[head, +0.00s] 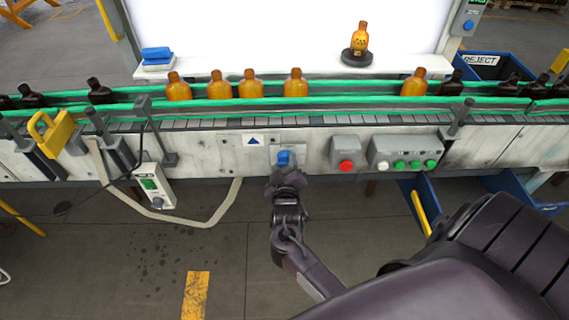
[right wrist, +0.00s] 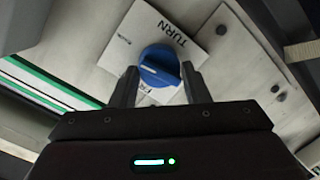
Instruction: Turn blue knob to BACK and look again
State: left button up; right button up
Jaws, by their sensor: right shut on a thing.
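The blue knob (head: 284,157) sits on a pale plate on the front of the conveyor. My right gripper (head: 285,174) is at it from below, shut on it. In the right wrist view, the knob (right wrist: 160,66) lies between the two dark fingers (right wrist: 160,78). Its plate reads TURN, with small lettering at one side and a word starting FR partly hidden by the knob. A white line shows on the knob. An amber bottle (head: 360,38) with dark marks on its front stands on a dark round turntable (head: 357,57) before the white panel. My left gripper is not in view.
Amber and dark bottles stand along the green-railed conveyor (head: 330,103). A red button (head: 346,166) and a box with green buttons (head: 407,164) are right of the knob. A blue REJECT bin (head: 482,72) is at the right. A blue block (head: 156,54) lies on the ledge.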

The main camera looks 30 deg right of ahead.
jog(key=shift+d+m, duration=0.1)
jog(key=shift+m, duration=0.6)
jog(key=o, duration=0.9)
jog(key=shift+y, duration=0.3)
jog(key=shift+o, duration=0.2)
jog(key=shift+s, duration=0.25)
jog(key=b+v, duration=0.1)
jog(key=v, duration=0.6)
jog(key=shift+a, duration=0.2)
jog(key=shift+s, duration=0.15)
